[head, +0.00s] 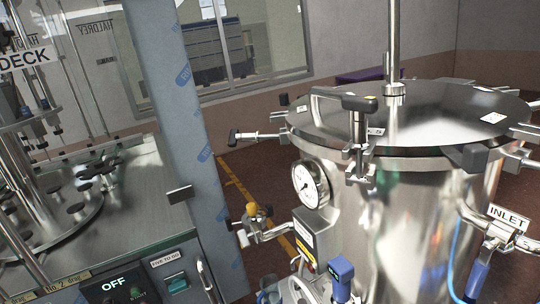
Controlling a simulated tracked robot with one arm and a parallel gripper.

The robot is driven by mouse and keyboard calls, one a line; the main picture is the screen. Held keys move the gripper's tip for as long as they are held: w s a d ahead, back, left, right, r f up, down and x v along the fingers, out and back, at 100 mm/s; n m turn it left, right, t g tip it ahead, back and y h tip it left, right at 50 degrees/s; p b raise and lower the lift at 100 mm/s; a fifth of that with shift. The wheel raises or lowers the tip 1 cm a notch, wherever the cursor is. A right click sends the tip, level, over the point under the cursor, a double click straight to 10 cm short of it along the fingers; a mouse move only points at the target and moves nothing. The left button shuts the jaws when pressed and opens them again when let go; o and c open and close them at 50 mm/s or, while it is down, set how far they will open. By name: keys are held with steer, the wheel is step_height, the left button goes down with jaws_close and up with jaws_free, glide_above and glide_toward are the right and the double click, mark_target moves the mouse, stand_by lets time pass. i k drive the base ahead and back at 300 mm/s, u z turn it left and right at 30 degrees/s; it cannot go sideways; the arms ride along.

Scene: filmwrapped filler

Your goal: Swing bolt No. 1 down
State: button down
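A steel pressure vessel (415,235) stands at the right with a round polished lid (440,115) on it. One swing bolt (358,135) stands upright at the lid's front edge, with a black T-handle bearing a yellow mark on top. Another swing bolt (255,135) sticks out roughly level to the left of the rim, its black knob at the outer end. A third, with a black knob (470,157), points out at the right front. Small white tags sit on the lid, too small to read, so I cannot tell which bolt is No. 1. My gripper is not in view.
A round pressure gauge (310,184) and a yellow-knobbed valve (258,215) project from the vessel's left side. The pipe labelled INLET (508,219) juts out right. A grey machine post (180,130) and control panel (140,285) reading OFF stand left. Floor shows between.

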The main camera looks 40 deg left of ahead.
mark_target(255, 136)
steer(key=z, duration=2.5)
steer(key=k, duration=2.25)
steer(key=u, duration=2.15)
steer(key=i, duration=0.75)
steer(key=u, duration=0.25)
